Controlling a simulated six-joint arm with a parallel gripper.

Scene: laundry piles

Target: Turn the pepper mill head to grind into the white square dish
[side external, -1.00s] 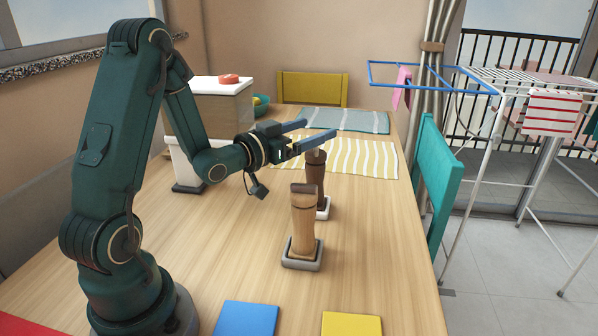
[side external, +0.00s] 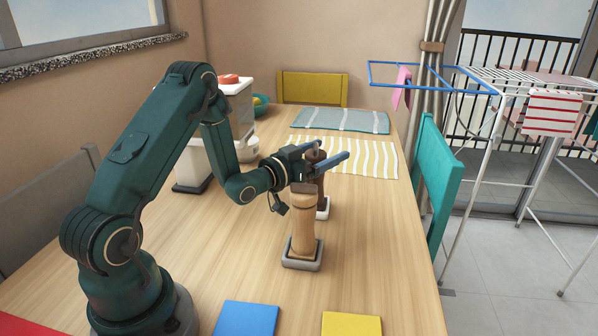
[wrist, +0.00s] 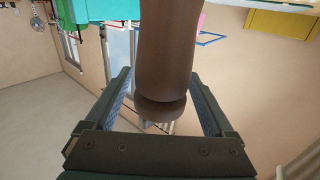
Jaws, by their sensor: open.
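A dark brown pepper mill (side external: 320,185) stands upright in a small white dish (side external: 325,211). My gripper (side external: 332,150) is open at its head, with one finger on each side. In the wrist view, the picture is inverted and the mill's dark head (wrist: 160,108) sits between the two fingers (wrist: 160,78), with gaps on both sides. A light wooden mill (side external: 303,230) stands nearer the camera in a grey-rimmed dish (side external: 300,265). It partly hides the dark mill and its dish.
A striped yellow cloth (side external: 365,158) and a grey-blue cloth (side external: 345,121) lie behind. A white appliance (side external: 195,165) stands behind my arm. Blue (side external: 246,319) and yellow (side external: 350,325) squares lie at the front. A teal chair (side external: 437,180) is at the right edge. Table right of the mills is clear.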

